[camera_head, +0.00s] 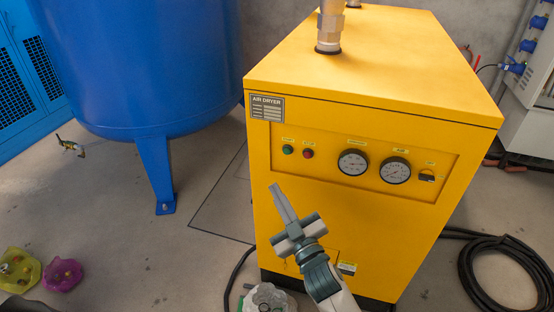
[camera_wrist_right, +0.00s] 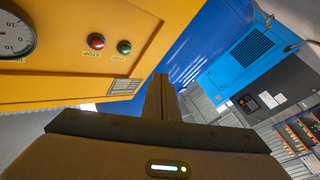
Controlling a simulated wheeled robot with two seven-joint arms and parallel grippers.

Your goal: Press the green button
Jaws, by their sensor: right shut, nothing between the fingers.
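The green button (camera_head: 288,149) is at the left end of the panel on the yellow air dryer (camera_head: 360,82), under its nameplate. A red button (camera_head: 308,153) is just to its right. My right gripper (camera_head: 275,188) is shut and empty, in front of the dryer and below the two buttons in the head view. In the right wrist view, the green button (camera_wrist_right: 124,47) and the red button (camera_wrist_right: 96,41) show above and left of the shut fingers (camera_wrist_right: 158,78). The fingertips look apart from the green button. My left gripper is not in view.
Two gauges (camera_head: 352,162) and a black switch (camera_head: 427,176) sit right of the buttons. A blue tank (camera_head: 145,60) on legs stands left of the dryer. A black hose (camera_head: 483,262) lies coiled at right. Colored lumpy objects (camera_head: 62,274) lie at lower left.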

